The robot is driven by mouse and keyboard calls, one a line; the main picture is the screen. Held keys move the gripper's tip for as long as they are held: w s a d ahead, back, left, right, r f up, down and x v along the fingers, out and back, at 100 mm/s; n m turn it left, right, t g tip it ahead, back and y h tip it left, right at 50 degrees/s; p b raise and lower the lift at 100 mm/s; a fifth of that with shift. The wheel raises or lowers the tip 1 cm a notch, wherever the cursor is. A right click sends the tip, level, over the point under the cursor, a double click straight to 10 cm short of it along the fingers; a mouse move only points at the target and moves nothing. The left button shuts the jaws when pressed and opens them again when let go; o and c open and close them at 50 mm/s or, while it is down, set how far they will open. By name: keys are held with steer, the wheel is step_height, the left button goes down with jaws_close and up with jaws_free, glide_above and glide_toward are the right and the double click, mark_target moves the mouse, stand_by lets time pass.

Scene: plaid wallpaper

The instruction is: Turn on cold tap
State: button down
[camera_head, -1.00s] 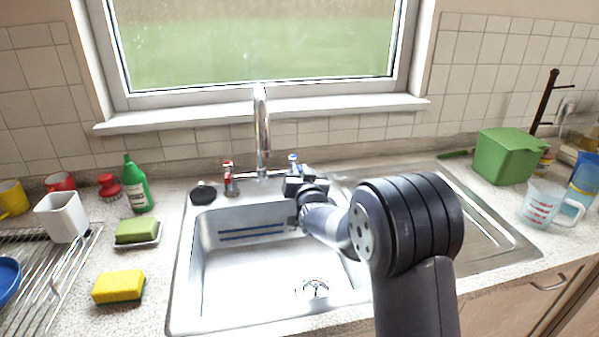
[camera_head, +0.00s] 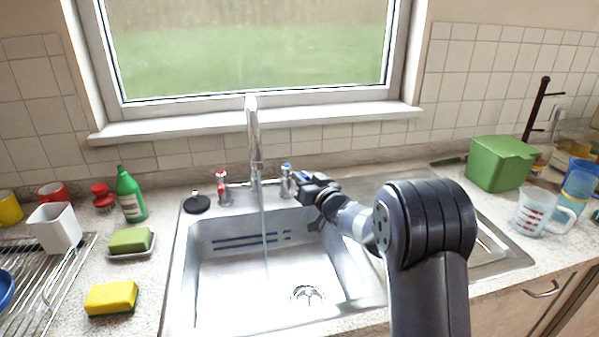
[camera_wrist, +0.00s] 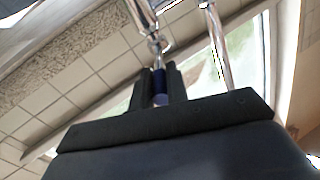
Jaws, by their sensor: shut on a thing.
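The cold tap (camera_head: 287,181), with a blue mark on top, stands at the sink's back edge, right of the tall chrome spout (camera_head: 254,140). A thin stream of water (camera_head: 264,235) falls from the spout into the sink (camera_head: 240,270). My gripper (camera_head: 304,178) is just right of the cold tap. In the wrist view, my gripper's dark fingers (camera_wrist: 159,90) are shut on the blue handle (camera_wrist: 159,78) of the cold tap. The red-marked tap (camera_head: 223,188) stands left of the spout.
A black plug (camera_head: 197,203) lies at the sink's back left corner. A green bottle (camera_head: 130,194), green soap (camera_head: 130,240) and yellow sponge (camera_head: 111,298) are on the left counter. A green box (camera_head: 501,163) and measuring jug (camera_head: 536,208) stand at the right.

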steer(key=shift+w+d+r+y, duration=0.1)
steer(key=shift+r+y, duration=0.15)
steer(key=shift+y, duration=0.05)
steer(key=c, duration=1.4)
jaws_free()
steer(key=shift+f, duration=0.2)
steer(key=b+v, duration=0.1)
steer(key=v, duration=0.9)
steer(key=shift+s+d+r, duration=0.2)
steer(key=shift+s, duration=0.15)
